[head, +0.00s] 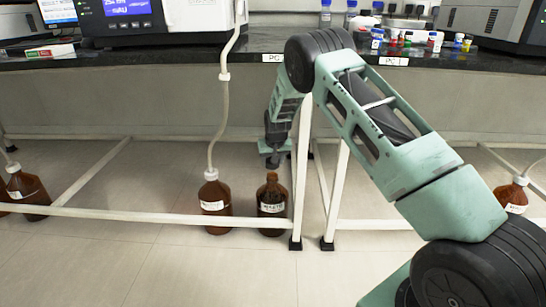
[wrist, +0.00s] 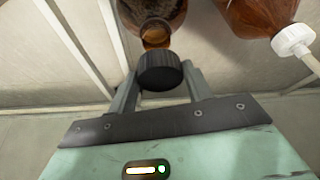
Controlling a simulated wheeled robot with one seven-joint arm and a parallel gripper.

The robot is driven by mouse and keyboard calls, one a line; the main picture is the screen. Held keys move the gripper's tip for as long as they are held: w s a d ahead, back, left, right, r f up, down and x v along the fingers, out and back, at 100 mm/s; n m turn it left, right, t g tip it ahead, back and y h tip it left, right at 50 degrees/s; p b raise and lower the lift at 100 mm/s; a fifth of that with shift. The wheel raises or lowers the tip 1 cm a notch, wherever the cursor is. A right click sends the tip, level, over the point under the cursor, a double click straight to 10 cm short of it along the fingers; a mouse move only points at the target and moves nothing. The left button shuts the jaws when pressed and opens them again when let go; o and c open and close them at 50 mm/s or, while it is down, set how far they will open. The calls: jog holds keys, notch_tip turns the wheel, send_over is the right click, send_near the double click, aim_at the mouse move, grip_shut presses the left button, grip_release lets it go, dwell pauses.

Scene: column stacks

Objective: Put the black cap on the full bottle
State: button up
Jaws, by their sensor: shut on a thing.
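My gripper (wrist: 160,84) is shut on the black cap (wrist: 160,70), which sits between its two fingers in the wrist view. In the head view my gripper (head: 273,160) points down just above an open brown bottle (head: 272,206) with a white label. This bottle stands upright on the floor. Its open mouth also shows in the wrist view, where the bottle (wrist: 152,12) lies just beyond the cap. The cap appears slightly apart from the mouth. I cannot tell the bottle's fill level clearly.
A second brown bottle (head: 216,220) with a white cap and tube stands close to the left. White frame bars (head: 302,170) rise just right of the open bottle, and a low bar crosses near the bottles. The black bench (head: 255,42) with instruments is above.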

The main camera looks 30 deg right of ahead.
aim_at(272, 175)
jog(key=shift+f+b, duration=1.1)
jog(key=shift+f, duration=0.75)
jog(key=shift+p, duration=0.7)
jog(key=shift+f, duration=0.85)
dwell(1.4)
jog(key=o, duration=1)
jog(key=p+v, duration=0.5)
jog(key=v, duration=0.7)
jog(key=shift+p, duration=0.3)
